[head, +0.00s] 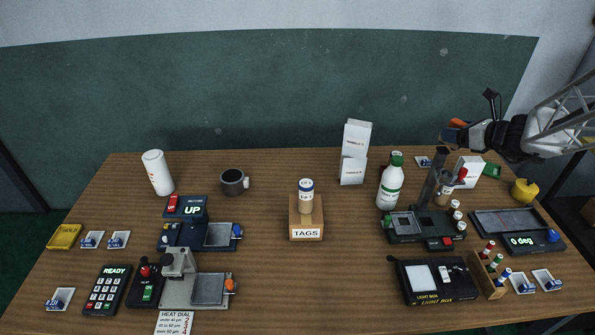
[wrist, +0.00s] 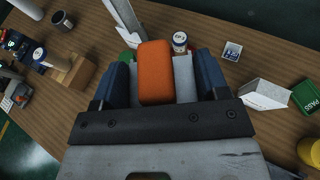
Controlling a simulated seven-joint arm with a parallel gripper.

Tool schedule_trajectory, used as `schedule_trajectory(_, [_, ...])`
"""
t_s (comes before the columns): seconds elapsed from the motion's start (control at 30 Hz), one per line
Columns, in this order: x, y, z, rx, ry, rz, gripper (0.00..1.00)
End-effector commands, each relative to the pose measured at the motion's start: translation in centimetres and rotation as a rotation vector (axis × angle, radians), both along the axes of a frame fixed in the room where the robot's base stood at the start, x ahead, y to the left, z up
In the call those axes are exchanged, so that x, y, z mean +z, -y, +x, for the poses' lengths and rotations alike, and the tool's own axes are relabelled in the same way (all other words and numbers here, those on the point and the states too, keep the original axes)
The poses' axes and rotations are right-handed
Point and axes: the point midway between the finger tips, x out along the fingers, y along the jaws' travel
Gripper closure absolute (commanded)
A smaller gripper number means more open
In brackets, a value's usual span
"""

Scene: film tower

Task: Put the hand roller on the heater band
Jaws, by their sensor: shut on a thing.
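My gripper (head: 452,132) is at the upper right in the head view, in the air above the back right of the table. In the wrist view my gripper (wrist: 157,85) is shut on an orange block-like piece, taken as the hand roller's grip (wrist: 155,72). The rest of the roller is hidden behind it. Its orange also shows small in the head view (head: 458,122). I cannot tell for sure which part is the heater band. A station with a tall grey post (head: 430,178) stands below my gripper.
A yellow item (head: 524,190) and a scale reading 0 deg (head: 522,240) are at right. A TAGS block (head: 306,234) is mid-table. The table's centre front is clear.

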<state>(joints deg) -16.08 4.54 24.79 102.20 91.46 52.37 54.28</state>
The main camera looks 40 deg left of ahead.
Motion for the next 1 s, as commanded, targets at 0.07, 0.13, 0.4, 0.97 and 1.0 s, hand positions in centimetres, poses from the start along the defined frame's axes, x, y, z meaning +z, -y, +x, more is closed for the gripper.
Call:
schedule_trajectory(0.07, [-0.1, -2.3, -0.4, 0.026, 0.000, 0.000, 0.59])
schedule_trajectory(0.13, [-0.1, -4.2, -0.8, 0.046, 0.000, 0.000, 0.59])
schedule_trajectory(0.4, [0.0, -11.5, -2.7, 0.123, 0.001, 0.000, 0.59])
schedule_trajectory(0.97, [-0.2, -26.3, -9.1, 0.283, 0.001, 0.000, 0.59])
schedule_trajectory(1.0, [-0.1, -27.3, -9.7, 0.294, 0.001, 0.002, 0.59])
